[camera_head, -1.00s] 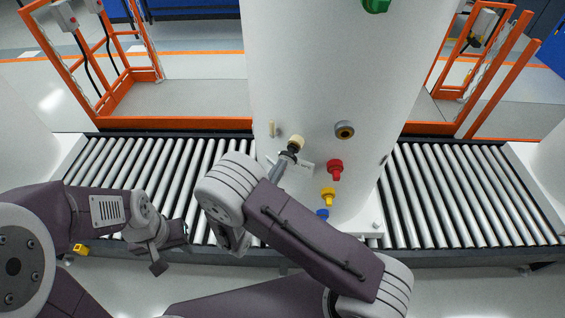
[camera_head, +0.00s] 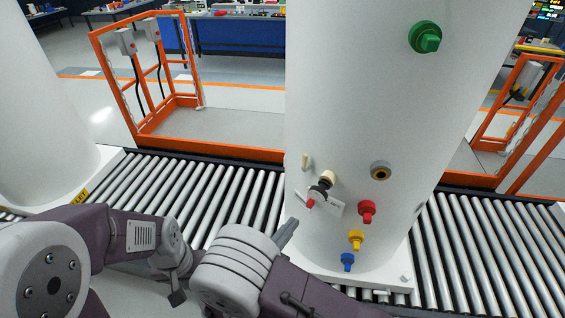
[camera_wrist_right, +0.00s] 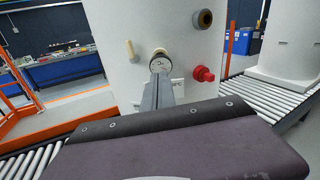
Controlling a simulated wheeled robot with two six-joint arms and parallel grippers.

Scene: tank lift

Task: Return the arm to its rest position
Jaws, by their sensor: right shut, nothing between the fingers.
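My right gripper (camera_head: 287,233) is shut and empty in the head view, below and left of the tank's fittings and apart from them. Its closed fingers (camera_wrist_right: 162,92) point at the tank in the right wrist view and overlap a cream-collared fitting there. That fitting (camera_head: 327,178) has a dark body and a red tip in the head view. My left gripper (camera_head: 177,297) is low at the left, small and partly hidden, so its jaws cannot be read. The white tank (camera_head: 390,110) stands upright behind both arms.
The tank carries a green knob (camera_head: 425,38), a brass-ringed port (camera_head: 380,171), and red (camera_head: 367,211), yellow (camera_head: 356,240) and blue (camera_head: 347,262) fittings. A roller conveyor (camera_head: 225,200) runs either side. An orange frame (camera_head: 215,148) stands behind. Another white tank (camera_head: 40,110) is at the left.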

